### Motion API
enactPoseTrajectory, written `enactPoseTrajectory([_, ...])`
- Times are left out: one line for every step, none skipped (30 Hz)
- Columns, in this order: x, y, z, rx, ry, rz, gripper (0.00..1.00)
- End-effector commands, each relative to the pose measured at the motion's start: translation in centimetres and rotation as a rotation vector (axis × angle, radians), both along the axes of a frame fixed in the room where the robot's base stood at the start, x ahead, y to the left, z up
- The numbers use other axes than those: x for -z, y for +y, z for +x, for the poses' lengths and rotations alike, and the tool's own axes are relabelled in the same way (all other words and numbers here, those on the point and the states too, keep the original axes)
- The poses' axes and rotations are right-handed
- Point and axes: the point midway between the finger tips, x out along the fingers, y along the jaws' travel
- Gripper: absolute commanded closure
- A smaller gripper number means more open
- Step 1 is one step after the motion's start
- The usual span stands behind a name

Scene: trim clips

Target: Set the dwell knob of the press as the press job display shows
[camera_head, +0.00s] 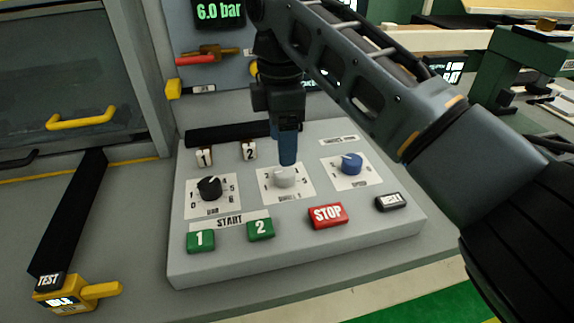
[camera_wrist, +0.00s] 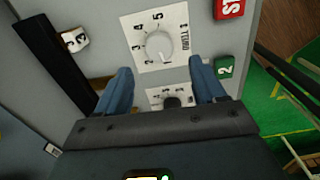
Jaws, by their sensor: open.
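The dwell knob (camera_head: 284,177) is the white middle knob on the grey sloped console; its plate reads "DWELL". In the wrist view the white knob (camera_wrist: 159,48) sits on a white dial with numbers up to 5. Its pointer seems to lie near the 1, but is hard to make out. My gripper (camera_head: 288,160) points down above this knob, its blue fingers close over it. In the wrist view my gripper (camera_wrist: 160,66) is open, one finger on each side, with the knob just ahead of the tips. I cannot identify a readable press job display; my arm covers part of the back panel.
A black knob (camera_head: 209,187) is to the left and a blue knob (camera_head: 351,163) to the right. Green start buttons (camera_head: 261,229) and a red STOP button (camera_head: 327,215) lie in front. A green-lettered display (camera_head: 220,12) reads "6.0 bar". A yellow-handled door (camera_head: 81,120) stands left.

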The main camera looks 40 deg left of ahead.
Motion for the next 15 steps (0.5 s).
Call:
enactPoseTrajectory([0.8,-0.1,0.0,0.001,0.003,-0.002,0.31])
enactPoseTrajectory([1.3,-0.1,0.0,0.001,0.002,-0.001,0.31])
enactPoseTrajectory([1.9,-0.1,0.0,0.001,0.002,-0.001,0.31])
enactPoseTrajectory([2.3,-0.1,0.0,0.001,0.002,-0.001,0.31])
enactPoseTrajectory([2.8,-0.1,0.0,0.001,0.002,0.001,0.31])
enactPoseTrajectory([3.4,-0.1,0.0,0.001,0.002,0.001,0.31])
enactPoseTrajectory([3.9,-0.1,0.0,0.001,0.002,0.001,0.31])
enactPoseTrajectory([4.4,-0.1,0.0,0.001,0.002,0.001,0.31])
enactPoseTrajectory([4.9,-0.1,0.0,0.001,0.001,0.001,0.31])
enactPoseTrajectory([5.2,-0.1,0.0,0.002,0.001,0.001,0.31])
enactPoseTrajectory([5.6,-0.1,0.0,0.002,0.001,0.002,0.31])
enactPoseTrajectory([5.9,0.0,0.0,0.001,0.000,0.003,0.31])
enactPoseTrajectory([6.2,0.0,0.0,0.001,0.000,0.003,0.31])
enactPoseTrajectory([6.4,0.0,0.0,0.001,0.000,0.003,0.31])
enactPoseTrajectory([6.6,0.0,0.0,0.000,0.000,0.003,0.31])
